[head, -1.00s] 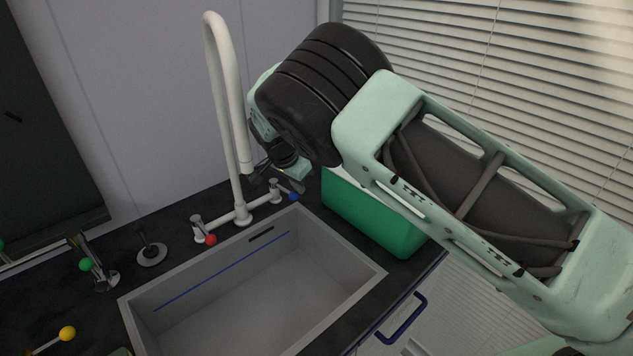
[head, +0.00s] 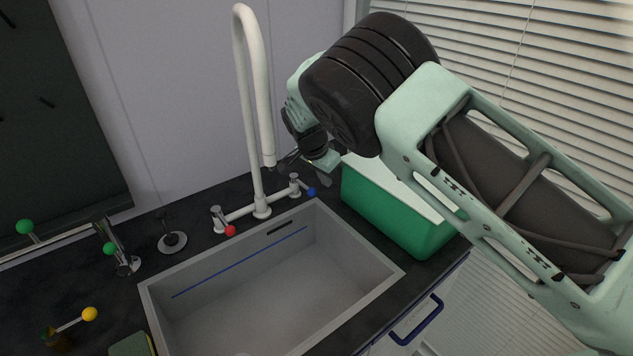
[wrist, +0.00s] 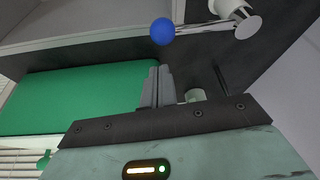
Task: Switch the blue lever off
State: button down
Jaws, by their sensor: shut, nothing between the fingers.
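The blue lever is a short metal rod with a blue ball tip (head: 310,191), on the right valve of the white tap (head: 261,207) behind the sink. In the wrist view the blue ball (wrist: 163,31) is at the top centre, with its rod running right to the valve body. My gripper (wrist: 158,72) is shut and empty, its fingertips pointing toward the ball with a visible gap below it in that view. In the head view my gripper hangs just above and to the right of the lever, its fingers partly hard to make out.
A red-tipped lever (head: 230,230) is on the tap's left valve. The tall white spout (head: 246,90) rises close to my gripper's left. A green bin (head: 400,215) stands right of the sink (head: 275,290). Green and yellow-tipped fittings (head: 90,314) are at the left.

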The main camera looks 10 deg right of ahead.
jog(key=w+b+v, duration=0.2)
jog(key=v, duration=0.7)
jog(key=shift+s+d+r, duration=0.25)
jog(key=shift+s+r, duration=0.05)
jog(key=shift+r, duration=0.3)
jog(key=shift+s, duration=0.1)
jog(key=s+d+r+n+g+y, duration=0.1)
jog(key=s+n, duration=0.8)
jog(key=s, duration=1.2)
jog(key=s+d+r+n+g+y, duration=0.1)
jog(key=s+d+n, duration=0.3)
jog(key=s, duration=1.8)
jog(key=r+n+y, duration=0.1)
jog(key=n, duration=0.4)
jog(key=shift+d+g+y, duration=0.2)
jog(key=shift+g+y, duration=0.1)
jog(key=shift+r, duration=0.1)
